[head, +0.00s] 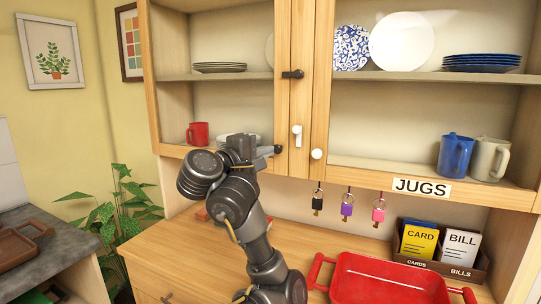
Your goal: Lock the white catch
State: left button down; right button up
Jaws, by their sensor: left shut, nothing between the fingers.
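The white catch (297,135) is on the wooden post between the two cupboard doors. It hangs upright, with its long part pointing down along the post. A white round knob (317,154) sits just to its lower right. A black catch (292,74) higher on the same post lies level, pointing sideways. My left gripper (243,147) is shut and empty, in front of the lower left cupboard, to the left of the white catch and apart from it. A dark knob (278,149) shows between them. My right gripper is not in view.
A red mug (197,132) and a pale dish (228,139) stand behind the left door. Keys (347,205) hang under the cupboard. A red tray (388,280) and a card holder (440,258) are on the counter. A blue jug (455,156) stands at right.

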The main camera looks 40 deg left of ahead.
aim_at(292, 144)
pick_arm(q)
jog(key=w, duration=0.7)
jog(key=shift+a+p, duration=0.15)
jog(key=shift+p, duration=0.15)
jog(key=shift+w, duration=0.65)
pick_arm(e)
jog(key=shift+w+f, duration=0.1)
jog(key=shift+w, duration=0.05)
